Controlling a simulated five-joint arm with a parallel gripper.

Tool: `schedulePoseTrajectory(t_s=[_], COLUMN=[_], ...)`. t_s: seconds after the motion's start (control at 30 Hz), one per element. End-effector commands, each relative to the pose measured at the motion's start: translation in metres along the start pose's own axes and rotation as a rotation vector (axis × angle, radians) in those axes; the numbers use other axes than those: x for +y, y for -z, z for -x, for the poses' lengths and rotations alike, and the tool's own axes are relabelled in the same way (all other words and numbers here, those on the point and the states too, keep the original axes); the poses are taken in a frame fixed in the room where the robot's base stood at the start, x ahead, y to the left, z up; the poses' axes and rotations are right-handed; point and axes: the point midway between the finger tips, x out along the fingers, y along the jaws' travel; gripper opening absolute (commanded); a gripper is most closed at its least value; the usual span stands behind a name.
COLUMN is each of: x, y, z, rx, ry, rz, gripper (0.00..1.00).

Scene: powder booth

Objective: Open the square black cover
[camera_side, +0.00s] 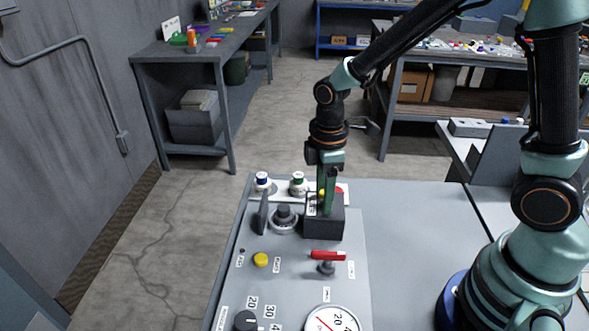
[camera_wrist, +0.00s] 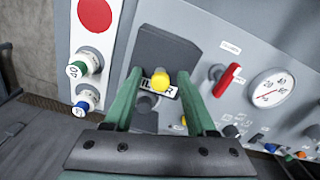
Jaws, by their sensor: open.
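The square black cover (camera_side: 325,226) is a dark box on the grey panel in the side view. It also shows in the wrist view (camera_wrist: 170,52) as a dark square face. A yellow knob (camera_wrist: 160,79) and a white label stand at its edge; the label is partly hidden. The cover looks like one solid block; no gap or hinge shows. My gripper (camera_wrist: 161,98) is open and points down over the cover. Its two green fingers flank the yellow knob, with a gap on each side in the wrist view. In the side view, the gripper (camera_side: 328,194) hides part of the cover's top.
A round dark knob (camera_side: 284,214) and a thin upright dark plate (camera_side: 262,213) stand left of the cover. A red-handled valve (camera_side: 327,256), yellow button (camera_side: 260,260) and gauge (camera_side: 333,321) lie nearer. Two bottle-like knobs and a red disc (camera_wrist: 95,14) are behind. The grey surface right is clear.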

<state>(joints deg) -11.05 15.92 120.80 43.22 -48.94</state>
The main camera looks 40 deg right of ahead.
Motion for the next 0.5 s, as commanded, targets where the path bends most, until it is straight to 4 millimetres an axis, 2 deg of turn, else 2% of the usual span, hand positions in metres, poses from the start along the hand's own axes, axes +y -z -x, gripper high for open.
schedulePoseTrajectory(t_s=[0.17, 0.5], x=[0.001, 0.001], y=[0.001, 0.001], z=[0.018, 0.086], rx=[0.003, 0.005], ry=[-0.004, -0.005], rz=[0.0, 0.0], gripper=[0.56, 0.56])
